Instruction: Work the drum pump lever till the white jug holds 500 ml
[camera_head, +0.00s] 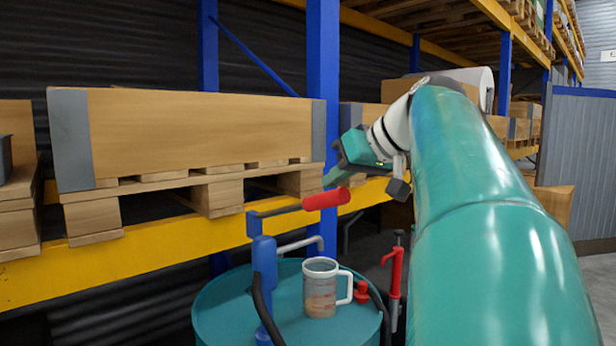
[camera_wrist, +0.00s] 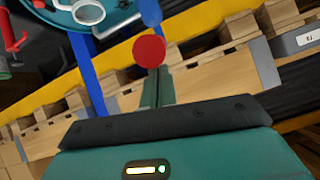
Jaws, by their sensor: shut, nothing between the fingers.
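The drum pump (camera_head: 264,262) is a blue column on a teal drum (camera_head: 225,308). Its lever (camera_head: 281,210) points right, nearly level, and ends in a red grip (camera_head: 326,199). The white jug (camera_head: 320,292) stands on the drum top under the grey spout (camera_head: 302,242), with brownish liquid low inside; its level against the marks is too small to read. My gripper (camera_head: 328,182) is shut and empty, just above the red grip. In the wrist view my shut fingers (camera_wrist: 157,88) point at the red grip (camera_wrist: 149,52); whether they touch is unclear. The jug (camera_wrist: 88,12) also shows there.
A dark hose (camera_head: 262,308) runs down the pump's front. A red hand pump or similar tool (camera_head: 395,272) stands right of the drum. Behind are a yellow rack beam (camera_head: 150,250), a blue upright (camera_head: 322,60) and a large crate (camera_head: 200,130) on a pallet.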

